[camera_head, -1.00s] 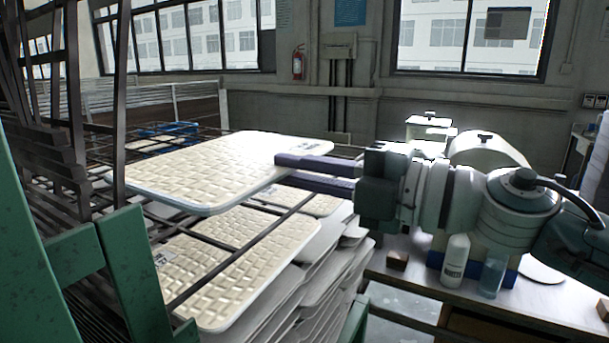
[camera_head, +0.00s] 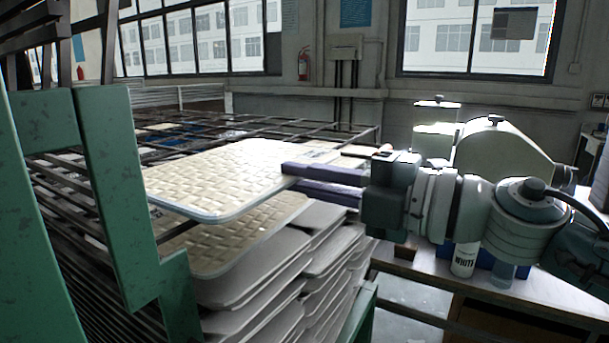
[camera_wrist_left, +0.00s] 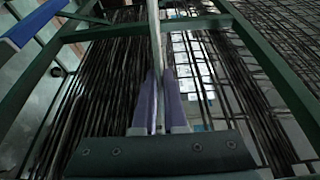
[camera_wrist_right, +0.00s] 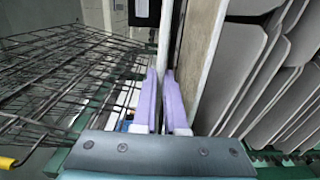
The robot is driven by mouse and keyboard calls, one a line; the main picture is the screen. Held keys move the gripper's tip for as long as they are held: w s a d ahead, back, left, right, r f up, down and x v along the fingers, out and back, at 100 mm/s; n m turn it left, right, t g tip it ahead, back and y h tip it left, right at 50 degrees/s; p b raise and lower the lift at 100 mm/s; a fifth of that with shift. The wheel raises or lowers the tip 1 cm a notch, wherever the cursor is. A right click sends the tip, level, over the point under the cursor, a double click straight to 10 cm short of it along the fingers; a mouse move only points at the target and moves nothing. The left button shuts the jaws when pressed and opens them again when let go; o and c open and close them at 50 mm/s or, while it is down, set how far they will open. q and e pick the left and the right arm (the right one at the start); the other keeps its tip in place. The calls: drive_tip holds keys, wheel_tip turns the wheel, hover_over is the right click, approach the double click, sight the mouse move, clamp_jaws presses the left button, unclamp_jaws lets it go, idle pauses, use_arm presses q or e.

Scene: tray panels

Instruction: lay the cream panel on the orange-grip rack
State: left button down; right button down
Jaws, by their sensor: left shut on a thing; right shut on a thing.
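The cream panel (camera_head: 228,172), quilted with a pale rim, is roughly level above a stack of similar panels in the head view. My right gripper (camera_head: 290,178) is shut on its right edge. The right wrist view shows the purple fingers (camera_wrist_right: 165,100) with the thin white edge between them. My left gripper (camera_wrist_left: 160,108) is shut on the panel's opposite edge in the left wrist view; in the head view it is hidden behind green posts. A wire rack (camera_wrist_right: 60,85) stands left in the right wrist view, with a yellow-orange grip (camera_wrist_right: 8,162) at the bottom left.
The stacked panels (camera_head: 290,265) sit directly under the held panel. Green posts (camera_head: 110,165) stand close at the left. Dark wire shelving (camera_head: 280,124) stretches behind the panel. At the right is a table (camera_head: 430,268) with a white bottle (camera_head: 464,260). A blue bar (camera_wrist_left: 32,28) shows in the left wrist view.

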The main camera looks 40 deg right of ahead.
drive_tip(key=shift+f, duration=0.3)
idle(0.6)
drive_tip(key=c, duration=0.9)
unclamp_jaws()
drive_tip(key=shift+f+b, duration=0.4)
idle(0.3)
drive_tip(key=b+v, duration=0.1)
drive_tip(key=v, duration=0.6)
idle(1.1)
idle(0.5)
